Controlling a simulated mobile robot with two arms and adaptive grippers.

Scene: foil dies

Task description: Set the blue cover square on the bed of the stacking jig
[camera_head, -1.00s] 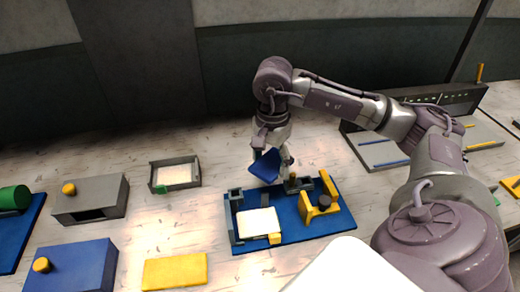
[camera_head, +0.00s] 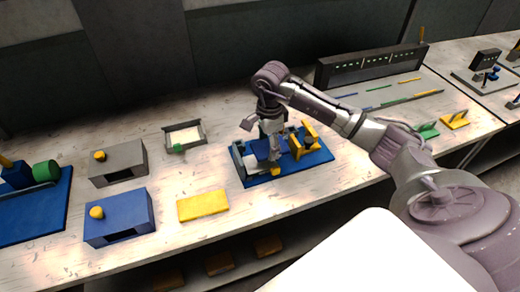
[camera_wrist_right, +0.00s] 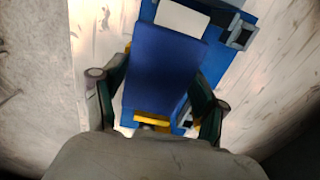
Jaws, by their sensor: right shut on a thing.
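My right gripper (camera_head: 271,158) is over the left part of the stacking jig's blue base (camera_head: 318,158), pointing down. In the right wrist view the gripper (camera_wrist_right: 158,88) is shut on the blue cover (camera_wrist_right: 166,60), with one dark finger along each side. In that view the cover lies over part of the jig, and a white pad (camera_wrist_right: 182,16) shows past its far edge. I cannot tell whether the cover touches the bed. In the head view the gripper hides most of the cover. My left gripper is not in view.
Yellow bracket (camera_head: 304,143) stands on the jig's right part. A yellow plate (camera_head: 203,205), a blue box (camera_head: 120,222), a grey box (camera_head: 118,167) and a small grey tray (camera_head: 184,133) lie to the left. The bench between tray and jig is clear.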

